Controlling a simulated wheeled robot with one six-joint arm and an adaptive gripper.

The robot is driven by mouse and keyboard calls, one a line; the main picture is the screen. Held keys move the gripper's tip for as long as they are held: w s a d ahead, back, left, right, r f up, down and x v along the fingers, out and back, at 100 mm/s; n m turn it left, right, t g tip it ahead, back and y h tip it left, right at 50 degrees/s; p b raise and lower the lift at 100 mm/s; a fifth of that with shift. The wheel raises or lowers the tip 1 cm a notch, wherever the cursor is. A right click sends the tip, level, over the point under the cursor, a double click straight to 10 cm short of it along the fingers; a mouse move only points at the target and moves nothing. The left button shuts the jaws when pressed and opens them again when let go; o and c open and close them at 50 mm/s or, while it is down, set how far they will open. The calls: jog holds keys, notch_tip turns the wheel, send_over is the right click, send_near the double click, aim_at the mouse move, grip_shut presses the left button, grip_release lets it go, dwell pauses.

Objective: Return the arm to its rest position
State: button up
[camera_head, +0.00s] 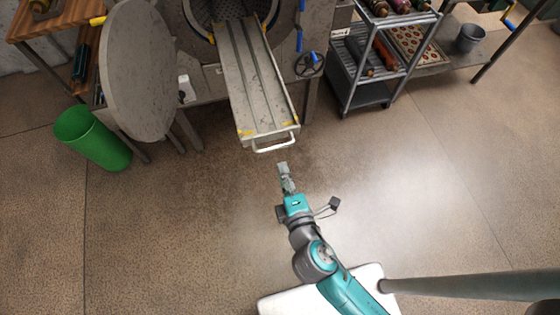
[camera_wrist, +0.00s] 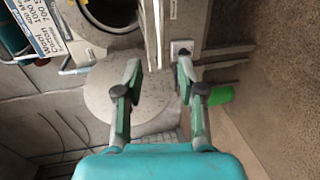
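My gripper (camera_head: 283,170) is at the end of my teal and grey arm, stretched out over the floor in the head view. It is a little below the white handle (camera_head: 274,144) of the long metal tray (camera_head: 243,75), with a gap between them. In the wrist view my gripper (camera_wrist: 160,72) shows two fingers spread apart with nothing between them. The tray juts out of the round opening (camera_head: 205,12) of the machine. The round door (camera_head: 140,70) of the machine stands swung open to the left, and it also shows behind the fingers in the wrist view (camera_wrist: 110,95).
A green bin (camera_head: 93,138) stands on the floor at the left. A metal shelf cart (camera_head: 378,60) with rolled items is at the upper right, beside a table with a grey bucket (camera_head: 469,38). The floor around my arm is clear.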

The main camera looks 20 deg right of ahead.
jog(key=shift+s+r, duration=0.15)
jog(key=shift+s, duration=0.45)
jog(key=s+d+f+m+g+y, duration=0.1)
jog(key=s+d+m, duration=0.2)
jog(key=s, duration=0.4)
jog(key=s+d+f+m+g+y, duration=0.1)
jog(key=s+d+f+m, duration=0.1)
jog(key=s+m, duration=0.3)
jog(key=s+d+r+m+h, duration=0.1)
jog(key=s+d+r+m, duration=0.1)
jog(key=s+r+m, duration=0.2)
jog(key=s+d+r+m+t+h, duration=0.1)
jog(key=s+d+r+m, duration=0.1)
jog(key=s+r+m, duration=0.2)
jog(key=s+m, duration=0.2)
jog(key=s, duration=0.2)
jog(key=shift+s, duration=0.4)
